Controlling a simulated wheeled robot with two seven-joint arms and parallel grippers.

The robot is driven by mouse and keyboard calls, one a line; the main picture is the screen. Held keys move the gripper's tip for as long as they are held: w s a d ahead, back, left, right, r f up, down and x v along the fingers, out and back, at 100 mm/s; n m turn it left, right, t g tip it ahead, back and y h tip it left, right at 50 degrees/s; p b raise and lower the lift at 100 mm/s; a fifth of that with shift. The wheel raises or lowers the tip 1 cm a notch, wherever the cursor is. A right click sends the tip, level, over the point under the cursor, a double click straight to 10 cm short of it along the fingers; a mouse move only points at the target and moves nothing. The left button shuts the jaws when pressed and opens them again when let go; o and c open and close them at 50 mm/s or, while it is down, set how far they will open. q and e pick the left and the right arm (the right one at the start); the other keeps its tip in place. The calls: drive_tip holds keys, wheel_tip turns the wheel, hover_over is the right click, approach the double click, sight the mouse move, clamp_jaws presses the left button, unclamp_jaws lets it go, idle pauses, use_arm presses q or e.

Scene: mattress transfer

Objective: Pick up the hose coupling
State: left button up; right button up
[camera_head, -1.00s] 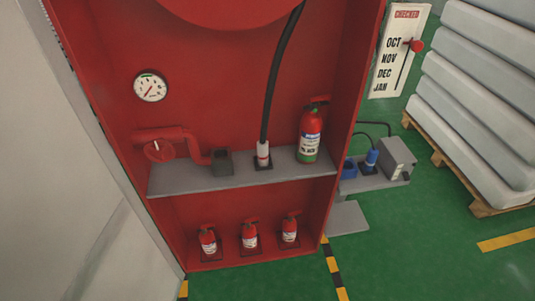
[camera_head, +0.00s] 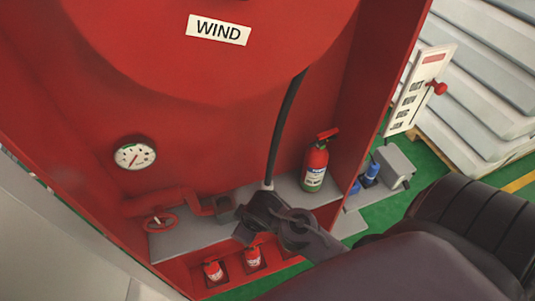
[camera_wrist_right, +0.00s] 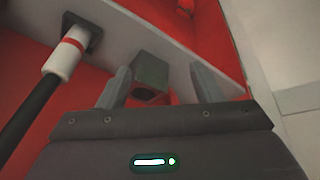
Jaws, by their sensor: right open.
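The hose coupling (camera_wrist_right: 64,58), white with a red band, stands in a dark square holder on the grey shelf at the left of the right wrist view. The black hose (camera_head: 285,125) runs from it; in the head view the coupling is mostly hidden behind my right gripper (camera_head: 258,218). In the right wrist view my right gripper (camera_wrist_right: 160,72) is open and empty. Its fingers point at the dark square block (camera_wrist_right: 151,72) beside the coupling; the coupling lies outside the fingers, to their left. My left gripper is not in view.
A large fire extinguisher (camera_head: 315,164) stands on the shelf (camera_head: 178,240) right of the hose. A red valve wheel (camera_head: 160,222) and pipe are on the left, below a gauge (camera_head: 135,154). Small extinguishers (camera_head: 213,270) stand below. Cabinet side walls bound the space.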

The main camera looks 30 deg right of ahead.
drive_tip(key=w+a+r+n+t, duration=0.1)
drive_tip(key=w+a+r+n, duration=0.4)
drive_tip(key=n, duration=0.4)
drive_tip(key=n+g+h+p, duration=0.1)
drive_tip(key=n+g+h, duration=0.2)
drive_tip(key=n, duration=0.9)
approach(267, 185)
drive_tip(key=x, duration=0.6)
drive_tip(key=shift+d+f, duration=0.1)
drive_tip(key=shift+f, duration=0.15)
drive_tip(key=shift+f+b, duration=0.45)
drive_tip(key=shift+b, duration=0.3)
drive_tip(key=shift+w+d+f+b, duration=0.2)
drive_tip(key=shift+f+b, duration=0.25)
drive_tip(key=shift+f, duration=0.2)
drive_tip(key=shift+x, duration=2.2)
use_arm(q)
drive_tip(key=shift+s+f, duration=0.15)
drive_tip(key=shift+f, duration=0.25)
use_arm(e)
drive_tip(key=shift+w, duration=0.15)
drive_tip(key=shift+c, duration=0.5)
